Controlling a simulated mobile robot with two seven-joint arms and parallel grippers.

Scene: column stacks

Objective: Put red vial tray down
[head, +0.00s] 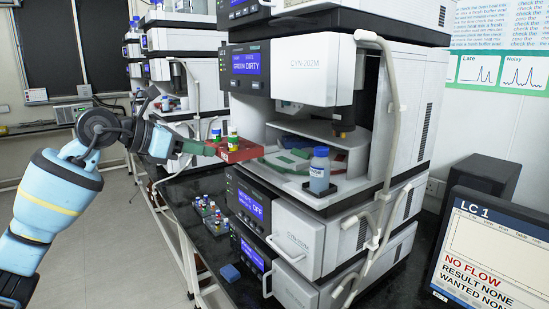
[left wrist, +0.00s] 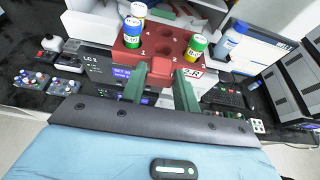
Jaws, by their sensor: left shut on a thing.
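The red vial tray (head: 240,152) is held level at the left side of the open bay of the upper instrument. A few vials with yellow, green and white parts stand in it. My left gripper (head: 198,147) has its green fingers at the tray's near end. In the left wrist view the gripper (left wrist: 160,84) is shut on the handle of the red tray (left wrist: 165,44), with vials on both sides and some empty numbered holes. Whether the tray's underside touches anything is hidden. My right gripper is not in view.
The bay floor (head: 352,181) carries green and red patches. A blue-capped bottle (head: 319,170) stands at its front right corner. A hose runs down the instrument's right; a monitor (head: 490,250) stands right.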

